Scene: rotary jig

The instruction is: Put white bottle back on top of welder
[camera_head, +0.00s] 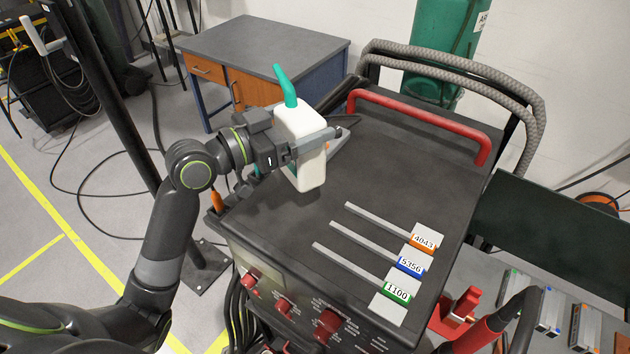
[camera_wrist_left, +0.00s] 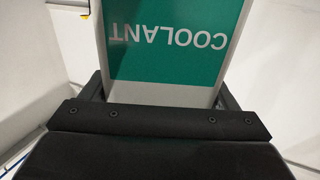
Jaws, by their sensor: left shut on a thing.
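The white bottle (camera_head: 303,122) has a teal nozzle and is upright, slightly tilted in the head view. My left gripper (camera_head: 318,142) is shut around its body, over the left part of the welder's top. In the left wrist view the bottle (camera_wrist_left: 170,95) fills the space between the fingers, with a green label reading COOLANT upside down. The welder (camera_head: 400,170) has a dark flat top, a red handle and a front panel with red knobs. I cannot tell whether the bottle's base touches the top. My right gripper is not in view.
Several grey rods with labels 4043, 5356 and 1100 (camera_head: 397,291) lie on the welder's front right. A red rail (camera_head: 420,112) and grey hoses (camera_head: 465,70) border its back. A desk (camera_head: 265,55) stands behind left. The top's middle is clear.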

